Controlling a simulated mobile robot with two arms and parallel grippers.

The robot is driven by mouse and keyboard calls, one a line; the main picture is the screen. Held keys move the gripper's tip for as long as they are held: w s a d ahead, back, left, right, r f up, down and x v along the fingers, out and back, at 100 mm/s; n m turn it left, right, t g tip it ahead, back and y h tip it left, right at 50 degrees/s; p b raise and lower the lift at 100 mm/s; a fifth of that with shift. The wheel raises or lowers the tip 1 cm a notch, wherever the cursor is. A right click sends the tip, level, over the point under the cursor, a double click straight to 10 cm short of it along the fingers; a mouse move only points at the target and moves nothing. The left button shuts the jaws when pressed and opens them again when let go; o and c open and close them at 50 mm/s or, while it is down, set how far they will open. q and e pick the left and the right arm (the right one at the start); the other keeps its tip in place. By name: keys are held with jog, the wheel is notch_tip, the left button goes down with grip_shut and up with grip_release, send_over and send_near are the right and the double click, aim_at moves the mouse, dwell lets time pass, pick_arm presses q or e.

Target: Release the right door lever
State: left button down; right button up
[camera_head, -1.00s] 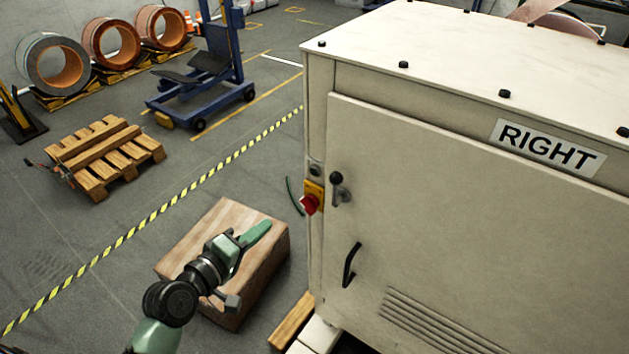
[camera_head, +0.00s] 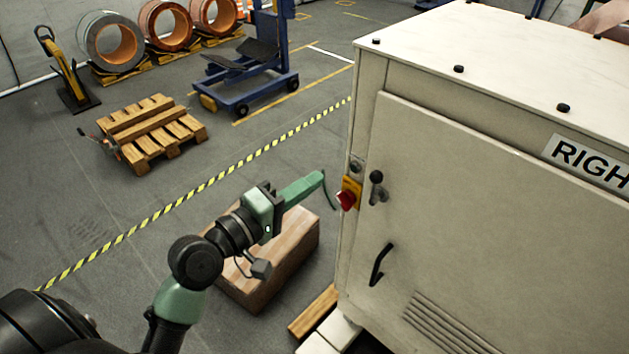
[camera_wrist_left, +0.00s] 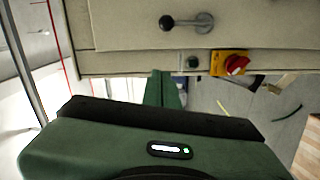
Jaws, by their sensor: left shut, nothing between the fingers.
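The right door lever (camera_head: 377,188) has a black ball knob and a grey base, near the upper left edge of the cabinet door (camera_head: 480,220). It also shows at the top of the left wrist view (camera_wrist_left: 187,22). My left gripper (camera_head: 318,178) is shut and empty, in front of the cabinet's left corner. It is apart from the lever, and its fingers show in the left wrist view (camera_wrist_left: 163,88) below the lever. The cabinet carries a "RIGHT" label (camera_head: 590,163), partly cut off by the frame. My right gripper is not in view.
A red rotary switch on a yellow plate (camera_head: 348,195) sits just left of the lever. A black door handle (camera_head: 381,264) is lower on the door. A wooden block (camera_head: 270,265) stands on the floor under my left arm. A pallet (camera_head: 153,132) and coil rolls lie farther back.

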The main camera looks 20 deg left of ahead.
aim_at(372, 175)
pick_arm(q)
jog(key=w+d+p, duration=0.3)
jog(key=w+d, duration=0.3)
jog(key=shift+d+f, duration=0.4)
jog(key=shift+f, duration=0.05)
jog(key=shift+w, duration=0.1)
